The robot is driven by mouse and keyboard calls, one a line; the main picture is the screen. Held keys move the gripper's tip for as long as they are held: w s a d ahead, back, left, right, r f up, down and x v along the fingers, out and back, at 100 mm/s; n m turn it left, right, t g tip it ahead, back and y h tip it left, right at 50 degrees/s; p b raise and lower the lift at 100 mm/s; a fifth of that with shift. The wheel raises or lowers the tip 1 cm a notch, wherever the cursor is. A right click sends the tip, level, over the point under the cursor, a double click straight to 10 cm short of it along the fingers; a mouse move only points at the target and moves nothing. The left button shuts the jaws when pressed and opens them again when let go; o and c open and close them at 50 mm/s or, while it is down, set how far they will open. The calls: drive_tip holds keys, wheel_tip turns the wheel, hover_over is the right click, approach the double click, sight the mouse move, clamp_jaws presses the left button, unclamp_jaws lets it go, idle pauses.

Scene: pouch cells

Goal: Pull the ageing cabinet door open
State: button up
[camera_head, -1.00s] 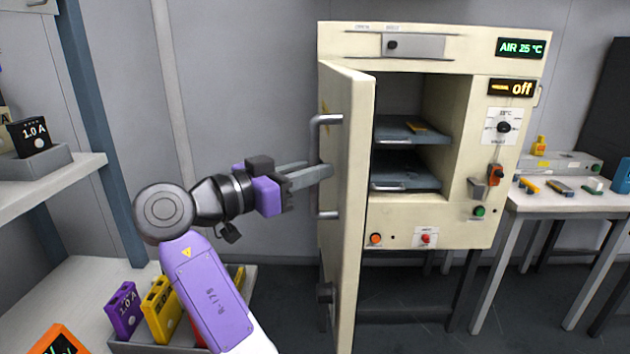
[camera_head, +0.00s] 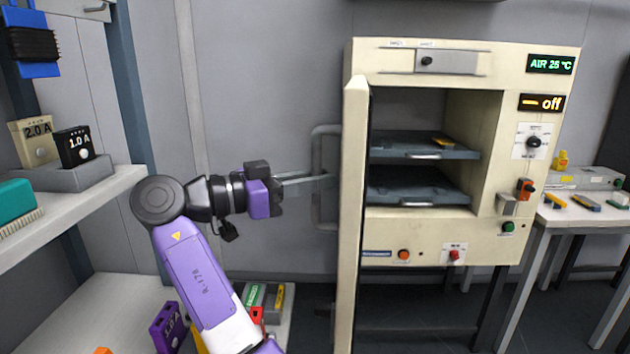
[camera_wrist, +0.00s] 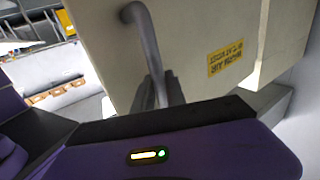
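The ageing cabinet (camera_head: 480,225) is cream, and its door (camera_head: 352,230) stands wide open, seen almost edge-on at the left of the opening. The door's grey bar handle (camera_head: 316,150) is on its left side, partly hidden by my fingers. My gripper (camera_head: 327,180) reaches it from the left, with the fingertips at the bar. In the wrist view the handle (camera_wrist: 146,38) runs down between my fingers, which appear closed around it. The door's outer face (camera_wrist: 195,55) there bears a yellow label.
Inside the cabinet are two grey shelves (camera_head: 415,190). A shelf unit (camera_head: 120,180) with battery packs stands at the left. A bench (camera_head: 590,215) with small items is at the right. Grey wall lies behind my gripper.

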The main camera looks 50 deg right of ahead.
drive_tip(key=o, duration=0.4)
drive_tip(key=shift+d, duration=0.1)
drive_tip(key=shift+o, duration=0.2)
drive_tip(key=v, duration=0.7)
drive_tip(key=shift+w+a, duration=0.25)
drive_tip(key=shift+a, duration=0.05)
